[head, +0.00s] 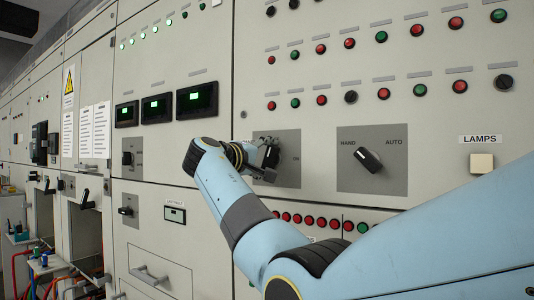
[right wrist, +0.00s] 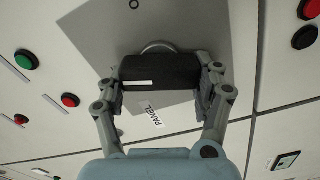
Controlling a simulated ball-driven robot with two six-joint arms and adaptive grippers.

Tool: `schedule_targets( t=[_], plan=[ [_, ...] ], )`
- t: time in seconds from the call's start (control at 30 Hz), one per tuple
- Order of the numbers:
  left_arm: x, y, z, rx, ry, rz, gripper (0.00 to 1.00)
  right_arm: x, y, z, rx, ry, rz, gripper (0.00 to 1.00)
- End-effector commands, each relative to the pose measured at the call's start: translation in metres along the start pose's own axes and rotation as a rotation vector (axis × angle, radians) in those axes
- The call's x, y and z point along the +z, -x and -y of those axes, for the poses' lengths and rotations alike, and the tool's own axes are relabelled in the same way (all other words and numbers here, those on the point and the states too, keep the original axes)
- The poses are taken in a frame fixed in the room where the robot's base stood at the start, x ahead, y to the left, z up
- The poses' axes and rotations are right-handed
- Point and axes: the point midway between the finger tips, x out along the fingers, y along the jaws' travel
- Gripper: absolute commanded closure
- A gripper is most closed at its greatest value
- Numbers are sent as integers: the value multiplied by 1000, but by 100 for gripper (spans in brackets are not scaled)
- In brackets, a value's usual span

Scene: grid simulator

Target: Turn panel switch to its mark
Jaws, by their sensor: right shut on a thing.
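The panel switch is a black knob (right wrist: 165,68) with a white line on it, set on a grey plate (head: 290,176) in the cabinet front. In the right wrist view, the fingers of my right gripper (right wrist: 161,80) are closed on both sides of the knob. A label reading PANEL (right wrist: 150,115) shows near the knob, and an O mark (right wrist: 134,4) is at the top edge of the plate. In the head view, my right gripper (head: 266,160) is at the plate and hides most of the knob. An ON mark (head: 296,158) shows just right of it. My left gripper is not in view.
A HAND/AUTO switch (head: 369,159) sits to the right on its own grey plate. A LAMPS button (head: 481,162) is further right. Rows of red, green and black buttons lie above, and a row of red lamps (head: 308,221) below. Small displays (head: 197,97) are to the left.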

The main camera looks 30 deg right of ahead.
Motion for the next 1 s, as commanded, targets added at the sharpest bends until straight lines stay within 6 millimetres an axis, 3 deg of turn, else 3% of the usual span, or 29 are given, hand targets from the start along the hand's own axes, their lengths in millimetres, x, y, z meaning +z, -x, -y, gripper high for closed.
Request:
schedule_targets(
  t=[0.43,1.0],
  plan=[
    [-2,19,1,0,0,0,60,-1,0,2,-1,280,-2,65],
    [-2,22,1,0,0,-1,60,0,0,4,0,347,-2,65]
  ],
)
